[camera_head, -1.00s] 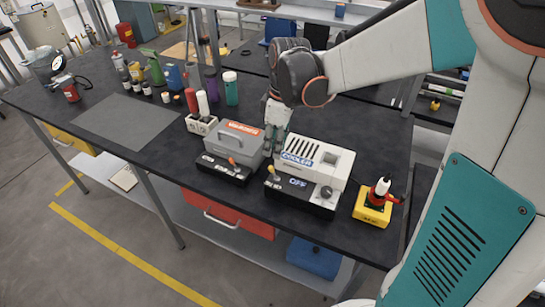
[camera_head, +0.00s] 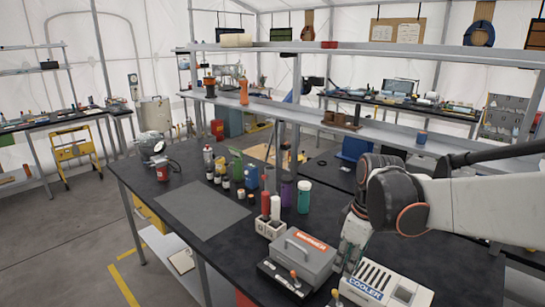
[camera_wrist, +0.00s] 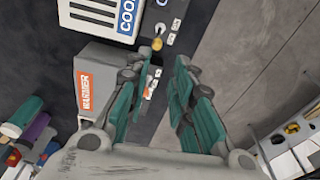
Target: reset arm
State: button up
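My gripper (camera_head: 349,255) hangs above the dark workbench, fingers down, at the gap between the grey warmer (camera_head: 302,257) and the white cooler (camera_head: 385,287). In the wrist view my gripper (camera_wrist: 156,75) has its two teal-padded fingers apart with nothing between them, so it is open and empty. The warmer (camera_wrist: 95,75) lies to the left of the fingers there, and the cooler (camera_wrist: 105,12) is at the top. The lower part of the cooler is cut off in the head view.
A white holder (camera_head: 270,228) with red and white cylinders stands behind the warmer. A teal-green bottle (camera_head: 304,197) and a purple bottle (camera_head: 286,190) stand close behind. A grey mat (camera_head: 203,209) lies bare at the left. A shelf (camera_head: 340,123) crosses behind.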

jog(key=s+r+m+t, duration=0.1)
jog(key=s+m+t, duration=0.2)
jog(key=s, duration=0.4)
jog(key=s+r+m+t+h, duration=0.1)
jog(key=s+r+m+t, duration=0.1)
jog(key=s+m, duration=0.4)
jog(key=shift+s+a+m+t, duration=0.2)
jog(key=shift+s+m+t, duration=0.1)
jog(key=shift+s+t, duration=0.45)
jog(key=shift+c, duration=0.6)
dwell(0.4)
